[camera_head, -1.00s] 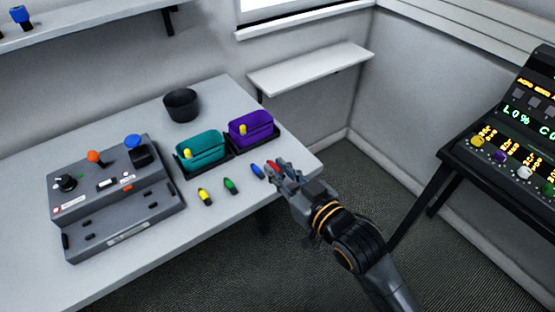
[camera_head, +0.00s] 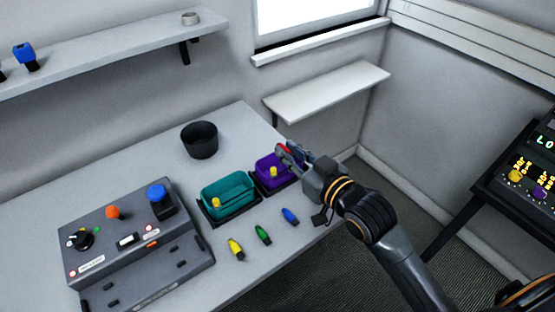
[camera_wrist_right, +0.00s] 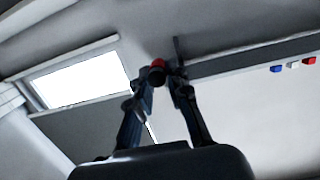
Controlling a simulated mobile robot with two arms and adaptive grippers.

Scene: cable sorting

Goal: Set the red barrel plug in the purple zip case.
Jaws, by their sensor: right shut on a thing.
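My right gripper (camera_head: 287,150) is shut on the red barrel plug (camera_head: 282,149). The plug's red end also shows between the fingertips in the right wrist view (camera_wrist_right: 158,63). The gripper is at the far right part of the purple zip case (camera_head: 266,174), and its fingers and wrist cover part of the case. The plug appears above the case; its exact height is hard to tell. The open purple case holds a yellow piece (camera_head: 273,171) and sits in a black tray. My left gripper is not in view.
A teal case (camera_head: 228,199) with a yellow piece stands left of the purple one. Yellow (camera_head: 236,249), green (camera_head: 263,235) and blue (camera_head: 290,216) plugs lie in front. A black cup (camera_head: 200,139) and a grey control box (camera_head: 125,262) are also on the table.

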